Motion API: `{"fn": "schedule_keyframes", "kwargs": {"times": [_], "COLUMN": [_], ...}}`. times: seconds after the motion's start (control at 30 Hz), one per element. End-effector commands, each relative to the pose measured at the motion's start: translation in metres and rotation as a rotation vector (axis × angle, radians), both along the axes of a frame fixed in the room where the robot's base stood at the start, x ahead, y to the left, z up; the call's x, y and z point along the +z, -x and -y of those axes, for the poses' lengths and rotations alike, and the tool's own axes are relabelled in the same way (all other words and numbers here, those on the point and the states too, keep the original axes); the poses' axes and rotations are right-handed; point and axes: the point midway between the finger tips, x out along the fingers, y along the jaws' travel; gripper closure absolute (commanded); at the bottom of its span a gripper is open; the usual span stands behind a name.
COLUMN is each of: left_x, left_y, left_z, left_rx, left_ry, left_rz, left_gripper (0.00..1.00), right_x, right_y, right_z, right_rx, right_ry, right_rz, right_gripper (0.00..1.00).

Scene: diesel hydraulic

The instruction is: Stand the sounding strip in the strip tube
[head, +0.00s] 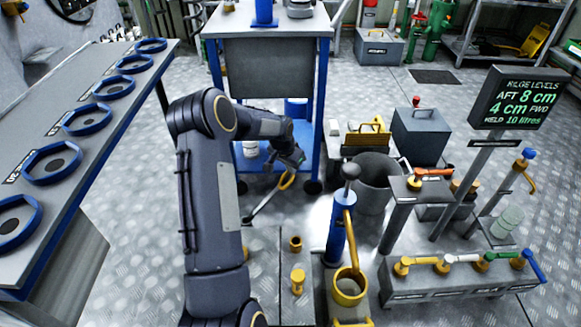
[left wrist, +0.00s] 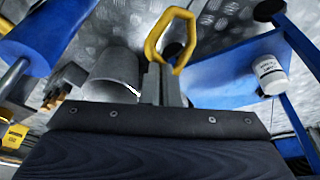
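The sounding strip (head: 262,205) is a thin grey strip with a yellow loop handle, hanging slanted down to the left above the floor. My left gripper (head: 297,162) is shut on it at the yellow loop. In the left wrist view the yellow loop (left wrist: 172,38) shows just beyond the close-set grey fingers (left wrist: 163,88). I cannot tell for certain which thing is the strip tube. A short open brass-coloured collar (head: 295,243) stands on the floor plate below the gripper, and a blue cylinder (head: 297,107) stands on the trolley's lower shelf. My right gripper is not in view.
The blue trolley (head: 325,110) stands behind the gripper, with a white container (head: 250,149) on its lower shelf. To the right are a grey bucket (head: 375,185), a blue hand pump (head: 337,235) and a yellow-rimmed cup (head: 349,287). A long bench (head: 100,140) runs along the left.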

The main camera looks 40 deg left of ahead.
Motion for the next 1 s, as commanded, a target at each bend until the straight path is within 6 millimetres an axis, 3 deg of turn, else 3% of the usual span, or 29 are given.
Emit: {"fn": "schedule_keyframes", "kwargs": {"times": [0.47, 1.0], "left_x": [-0.014, 0.028], "left_y": [0.007, 0.006], "left_z": [-0.003, -0.002], "left_rx": [0.003, 0.002], "left_ry": [0.0, -0.001], "left_rz": [-0.021, -0.011], "left_gripper": [1.0, 1.0], "right_x": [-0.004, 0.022], "right_y": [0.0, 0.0], "right_z": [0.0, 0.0], "right_rx": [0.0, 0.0], "right_ry": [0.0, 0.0], "right_rz": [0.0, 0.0], "right_gripper": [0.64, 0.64]}}
